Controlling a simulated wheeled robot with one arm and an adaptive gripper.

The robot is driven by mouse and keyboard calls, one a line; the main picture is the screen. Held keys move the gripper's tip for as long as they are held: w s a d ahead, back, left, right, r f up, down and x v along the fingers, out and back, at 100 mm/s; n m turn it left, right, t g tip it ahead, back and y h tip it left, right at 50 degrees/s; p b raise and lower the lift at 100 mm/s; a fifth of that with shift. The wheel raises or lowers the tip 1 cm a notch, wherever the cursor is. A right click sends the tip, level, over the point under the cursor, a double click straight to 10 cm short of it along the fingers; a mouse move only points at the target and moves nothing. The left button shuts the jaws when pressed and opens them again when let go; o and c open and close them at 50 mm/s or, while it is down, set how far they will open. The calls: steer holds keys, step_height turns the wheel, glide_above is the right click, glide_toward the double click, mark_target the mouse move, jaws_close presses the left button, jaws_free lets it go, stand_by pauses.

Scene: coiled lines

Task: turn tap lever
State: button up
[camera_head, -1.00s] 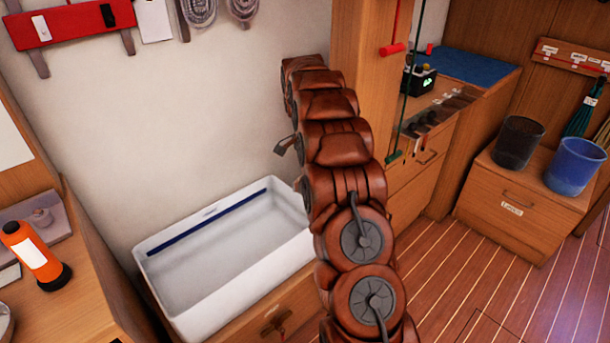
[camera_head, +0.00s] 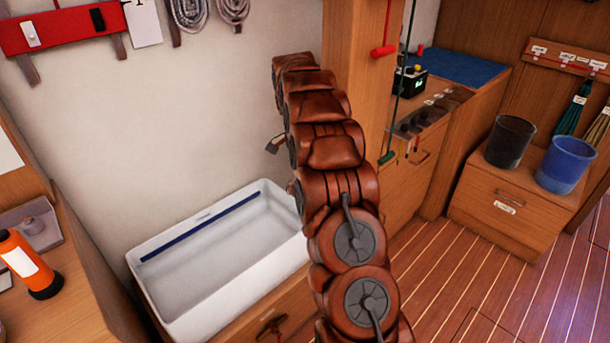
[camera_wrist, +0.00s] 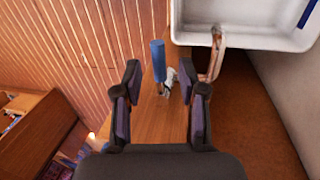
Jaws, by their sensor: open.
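In the wrist view, a blue cylindrical handle (camera_wrist: 158,60) stands out near a small grey metal fitting (camera_wrist: 168,82), in front of a wooden panel; it looks like the tap lever. My gripper (camera_wrist: 160,92) is open. Its two dark fingers are to the left and right of the fitting, and the blue handle reaches up beyond them. I cannot tell whether either finger touches it. A copper-coloured pipe (camera_wrist: 217,52) rises just right of the right finger. In the head view my brown arm hides this area, and I cannot make out the lever there.
A white basin (camera_head: 160,290) lies left of my arm; its corner shows at top right in the wrist view (camera_wrist: 232,40). A black bin (camera_head: 508,143) and a blue bin (camera_head: 565,166) stand at right. The plank floor (camera_head: 450,275) is clear.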

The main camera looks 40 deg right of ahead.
step_height(320, 180, up, 6)
steer(key=w, duration=0.1)
stand_by(0.4)
steer(key=shift+w, duration=0.1)
stand_by(0.6)
